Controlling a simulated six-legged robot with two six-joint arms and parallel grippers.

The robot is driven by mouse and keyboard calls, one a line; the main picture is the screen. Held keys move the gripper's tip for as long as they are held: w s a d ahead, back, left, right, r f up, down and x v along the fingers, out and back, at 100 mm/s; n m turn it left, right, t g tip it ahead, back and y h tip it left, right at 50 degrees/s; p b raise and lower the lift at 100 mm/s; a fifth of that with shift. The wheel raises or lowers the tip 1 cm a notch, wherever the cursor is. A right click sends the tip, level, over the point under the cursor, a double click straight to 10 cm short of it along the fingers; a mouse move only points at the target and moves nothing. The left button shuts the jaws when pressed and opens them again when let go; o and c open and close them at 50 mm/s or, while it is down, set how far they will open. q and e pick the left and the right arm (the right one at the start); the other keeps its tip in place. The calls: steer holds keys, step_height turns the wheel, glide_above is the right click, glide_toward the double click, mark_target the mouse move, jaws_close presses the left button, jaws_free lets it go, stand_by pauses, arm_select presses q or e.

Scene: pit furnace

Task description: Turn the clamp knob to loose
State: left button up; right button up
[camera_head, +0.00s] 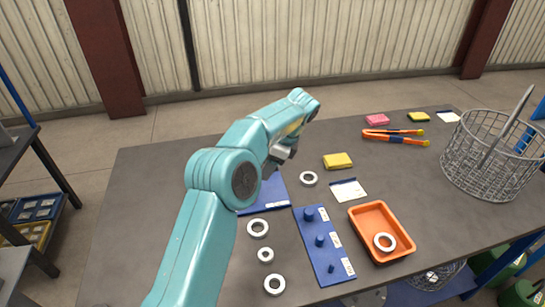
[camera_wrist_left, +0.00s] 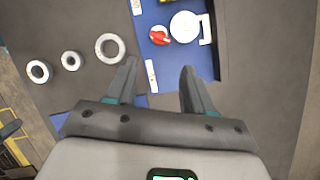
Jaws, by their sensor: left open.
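The red clamp knob (camera_wrist_left: 159,35) sits on a blue fixture plate (camera_wrist_left: 152,12) in the left wrist view, beside a round white part (camera_wrist_left: 186,26) with a white bracket. The knob's setting is too small to read. My left gripper (camera_wrist_left: 159,70) is open and empty, its fingertips short of the knob and apart from it. In the head view my left gripper (camera_head: 284,150) hangs over the table, and my arm hides the knob; only part of a blue plate (camera_head: 274,190) shows there. My right gripper is in neither view.
White rings (camera_head: 258,228) lie on the grey table (camera_head: 150,190). A blue peg board (camera_head: 325,262), an orange tray (camera_head: 366,215) holding a ring, a yellow block (camera_head: 338,160), orange tongs (camera_head: 395,136) and a wire basket (camera_head: 490,165) stand to the right. The table's left part is clear.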

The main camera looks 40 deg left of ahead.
arm_select(q)
steer(key=v, duration=0.3)
steer(key=shift+d+r, duration=0.1)
steer(key=shift+r, duration=0.15)
